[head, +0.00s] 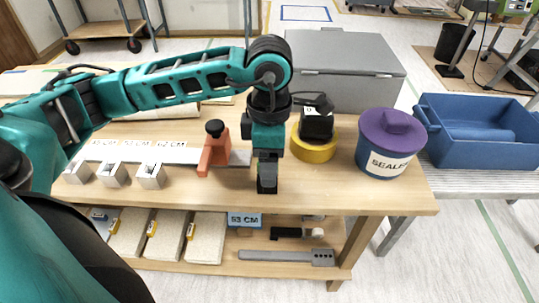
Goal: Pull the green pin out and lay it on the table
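I cannot make out a green pin in the head view; part of the bench is hidden behind my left arm and gripper. My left gripper (267,186) points straight down over the front part of the wooden table (350,198). Its dark fingers appear close together, but I cannot tell whether they are open or shut, or whether they hold anything. A pale rail (180,154) marked with lengths in cm runs along the table to the left of the gripper. An orange stop (213,152) with a black knob sits on this rail. My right gripper is not in view.
Several metal blocks (150,176) stand along the rail's front. Right of my gripper are a yellow roll (313,150), a purple-lidded sealer tub (388,160) and a blue bin (480,150). A grey box (345,75) stands behind. The front right tabletop is bare.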

